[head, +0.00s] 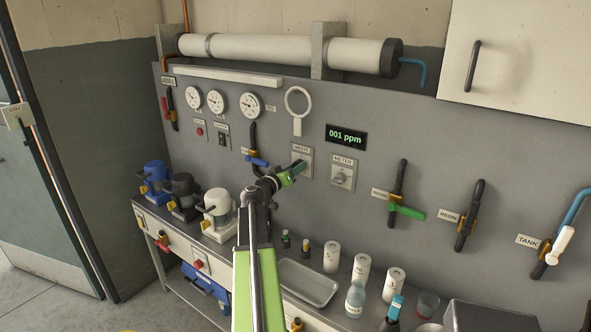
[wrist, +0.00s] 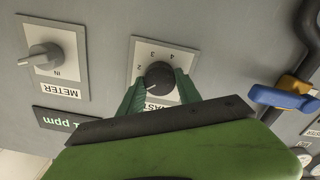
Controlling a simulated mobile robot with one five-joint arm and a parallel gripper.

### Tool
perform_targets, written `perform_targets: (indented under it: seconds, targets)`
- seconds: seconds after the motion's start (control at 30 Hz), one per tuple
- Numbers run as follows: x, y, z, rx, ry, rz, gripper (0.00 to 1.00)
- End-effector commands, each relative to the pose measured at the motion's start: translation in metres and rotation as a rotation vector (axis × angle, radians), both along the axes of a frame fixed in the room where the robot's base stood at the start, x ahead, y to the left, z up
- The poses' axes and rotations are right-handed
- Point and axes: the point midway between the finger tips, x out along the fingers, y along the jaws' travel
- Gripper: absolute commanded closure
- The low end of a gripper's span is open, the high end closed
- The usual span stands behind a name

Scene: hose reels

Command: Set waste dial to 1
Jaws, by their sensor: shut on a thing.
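The waste dial is a black round knob (wrist: 158,76) on a pale plate (wrist: 143,47), seen upside down in the wrist view. The numbers 2, 3 and 4 show around it, and its label is partly covered. A small white mark on the knob points to the lower left, below the 2; the numeral there is hidden behind a finger. My gripper (wrist: 160,88) has its two green fingers on either side of the knob and is shut on it. In the head view my gripper (head: 293,171) reaches the plate under the WASTE label (head: 301,148) and hides the knob.
The meter dial (head: 342,177) is right of the waste plate, under a display (head: 346,137) reading 001 ppm. A blue-handled valve (head: 257,161) is close on the left. Below, the counter holds a metal tray (head: 309,284), white canisters (head: 331,257) and bottles.

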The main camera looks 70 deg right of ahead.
Motion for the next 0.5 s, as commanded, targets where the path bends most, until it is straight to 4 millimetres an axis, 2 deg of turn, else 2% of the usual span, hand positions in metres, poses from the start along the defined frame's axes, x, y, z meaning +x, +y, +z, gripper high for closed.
perform_targets:
  seconds: [0.03, 0.07, 0.2, 0.5]
  targets:
    - [-0.0007, 0.0002, -0.0001, 0.000, -0.001, -0.001, 1.00]
    - [-0.0007, 0.0002, -0.0001, 0.000, -0.001, -0.001, 0.56]
    - [-0.0006, 0.0001, -0.0001, 0.000, -0.001, -0.001, 0.38]
    - [0.0000, 0.0013, -0.0001, -0.001, -0.002, 0.000, 0.38]
